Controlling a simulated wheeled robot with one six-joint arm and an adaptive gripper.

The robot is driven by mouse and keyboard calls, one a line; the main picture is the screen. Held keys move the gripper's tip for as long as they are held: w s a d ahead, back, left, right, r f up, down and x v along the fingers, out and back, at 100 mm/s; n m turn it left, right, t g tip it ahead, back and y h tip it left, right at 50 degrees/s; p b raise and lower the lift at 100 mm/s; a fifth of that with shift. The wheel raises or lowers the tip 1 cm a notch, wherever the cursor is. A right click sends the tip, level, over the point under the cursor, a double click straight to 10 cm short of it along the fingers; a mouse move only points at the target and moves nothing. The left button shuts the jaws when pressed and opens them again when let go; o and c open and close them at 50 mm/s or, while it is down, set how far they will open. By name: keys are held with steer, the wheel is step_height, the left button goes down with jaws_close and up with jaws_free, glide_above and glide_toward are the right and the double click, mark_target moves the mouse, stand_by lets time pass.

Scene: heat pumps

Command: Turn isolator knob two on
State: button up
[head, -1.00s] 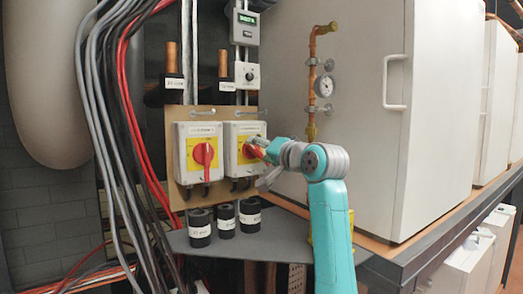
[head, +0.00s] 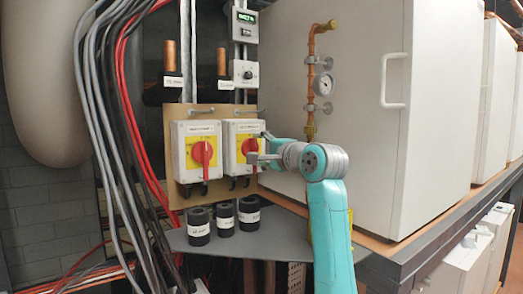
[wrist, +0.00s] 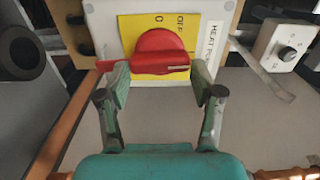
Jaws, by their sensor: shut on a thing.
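Two grey isolator boxes with yellow plates and red knobs are side by side on a tan board. The right isolator knob (head: 250,148) stands about upright in the head view, partly behind my gripper (head: 265,147). In the wrist view, the red knob (wrist: 163,52) has its handle lying across the picture, against a yellow plate (wrist: 190,28) with the letters OFF. My gripper (wrist: 160,84) has one finger on each side, near the two ends of the handle, and is shut on it. The left isolator knob (head: 203,152) also stands upright.
Black pipe ends (head: 199,222) stand on the grey shelf below the boxes. Grey and red cables hang at the left. A small dial box (head: 245,72) is above.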

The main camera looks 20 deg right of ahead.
steer(key=shift+a+r, duration=0.15)
steer(key=shift+a, duration=0.15)
steer(key=o, duration=1)
steer(key=shift+c, duration=0.2)
steer(key=shift+o, duration=0.8)
steer(key=shift+w+a, duration=0.15)
steer(key=shift+d, duration=0.2)
steer(key=shift+s+d, duration=0.1)
steer(key=shift+s, duration=0.1)
steer(key=v, duration=1.1)
steer(key=shift+s, duration=0.3)
